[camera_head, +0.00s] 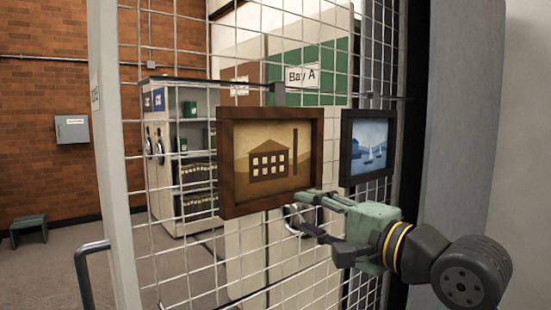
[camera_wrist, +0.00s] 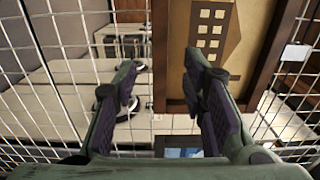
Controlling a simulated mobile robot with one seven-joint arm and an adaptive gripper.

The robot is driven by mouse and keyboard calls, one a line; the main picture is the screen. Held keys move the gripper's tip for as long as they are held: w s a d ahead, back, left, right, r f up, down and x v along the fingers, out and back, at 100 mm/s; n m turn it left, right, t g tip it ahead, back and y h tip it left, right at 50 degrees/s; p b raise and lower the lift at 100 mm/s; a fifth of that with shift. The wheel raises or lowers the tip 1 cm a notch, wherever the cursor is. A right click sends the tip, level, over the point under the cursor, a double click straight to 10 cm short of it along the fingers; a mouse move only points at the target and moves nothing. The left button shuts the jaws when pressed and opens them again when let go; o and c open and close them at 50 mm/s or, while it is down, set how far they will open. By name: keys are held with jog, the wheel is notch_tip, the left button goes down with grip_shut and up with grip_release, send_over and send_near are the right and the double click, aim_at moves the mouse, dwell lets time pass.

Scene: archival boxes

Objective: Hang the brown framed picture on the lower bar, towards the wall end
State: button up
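The brown framed picture (camera_head: 229,165), showing a factory with a chimney, is upright against the wire mesh below a dark horizontal bar (camera_head: 210,81) that ends in a dark block. I cannot tell whether a hook holds it, or whether this is the lower bar. My gripper (camera_head: 302,212) is just below the picture's lower right corner. In the wrist view my gripper (camera_wrist: 165,92) has its two fingers wide apart with nothing clamped between them. The brown picture's frame (camera_wrist: 262,75) shows beyond the right finger; contact is not visible.
A black framed picture (camera_head: 366,145) with sailboats hangs to the right, close above my gripper. The wire mesh screen (camera_head: 185,270) spans the middle. Behind it stand shelving (camera_head: 165,200) and a "Bay A" panel (camera_head: 325,55). A grey wall (camera_head: 455,120) closes the right side.

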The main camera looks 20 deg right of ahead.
aim_at(281, 199)
jog(key=shift+b+x, duration=0.35)
jog(key=shift+x, duration=3.45)
jog(key=shift+c, duration=0.4)
grip_shut()
jog(key=shift+r, duration=0.15)
jog(key=shift+r+p, duration=1.45)
jog(key=shift+p, duration=0.25)
jog(key=shift+s+d, duration=0.1)
